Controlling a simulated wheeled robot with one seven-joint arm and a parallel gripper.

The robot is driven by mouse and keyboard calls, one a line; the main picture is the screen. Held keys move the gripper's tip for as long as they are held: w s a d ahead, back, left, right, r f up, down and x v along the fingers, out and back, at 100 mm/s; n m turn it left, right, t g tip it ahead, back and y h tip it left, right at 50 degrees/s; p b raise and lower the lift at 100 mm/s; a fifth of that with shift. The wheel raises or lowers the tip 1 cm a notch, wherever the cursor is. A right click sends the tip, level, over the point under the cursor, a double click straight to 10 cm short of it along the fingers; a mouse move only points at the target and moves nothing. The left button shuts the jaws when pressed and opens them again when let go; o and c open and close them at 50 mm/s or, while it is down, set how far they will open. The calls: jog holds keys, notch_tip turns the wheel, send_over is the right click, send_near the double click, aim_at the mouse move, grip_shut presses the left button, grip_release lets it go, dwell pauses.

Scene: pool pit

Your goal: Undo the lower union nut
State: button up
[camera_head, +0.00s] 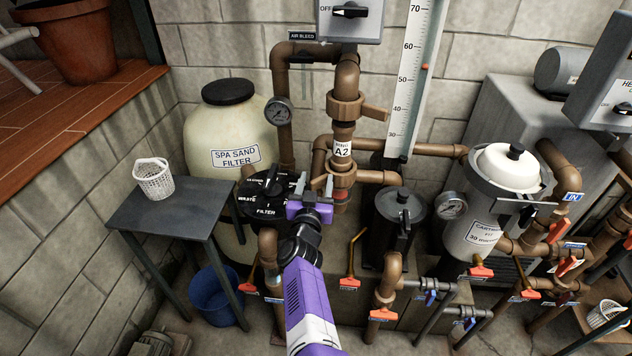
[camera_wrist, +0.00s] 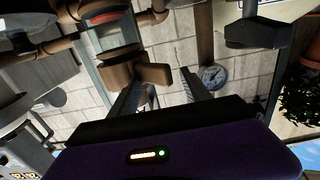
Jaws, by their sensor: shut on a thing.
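The lower union nut (camera_head: 343,176) is a brown ring on the vertical pipe below the A2 label. It also shows in the wrist view (camera_wrist: 117,74), with its lug (camera_wrist: 153,74) sticking out towards my fingers. My gripper (camera_head: 323,186), on the purple arm, is at the nut's left front side and is shut on the lug. The fingers also show in the wrist view (camera_wrist: 163,86). The exact contact is partly hidden by the fingers. The upper union nut (camera_head: 343,106) sits higher on the same pipe, its lug pointing right.
A black multiport valve (camera_head: 265,192) is close to the left of my gripper. A pressure gauge (camera_head: 278,110) is on the pipe behind. A dark pump strainer (camera_head: 398,222) stands to the right. A grey side table (camera_head: 182,212) carries a white basket (camera_head: 153,180).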

jog(key=shift+w+a+r, duration=0.1)
jog(key=shift+w+r, duration=0.2)
jog(key=shift+r, duration=0.6)
jog(key=shift+s+a+f, duration=0.1)
jog(key=shift+s, duration=0.05)
jog(key=s+a+f+p, duration=0.1)
jog(key=s+p, duration=0.2)
jog(key=s, duration=0.5)
jog(key=shift+f, duration=0.25)
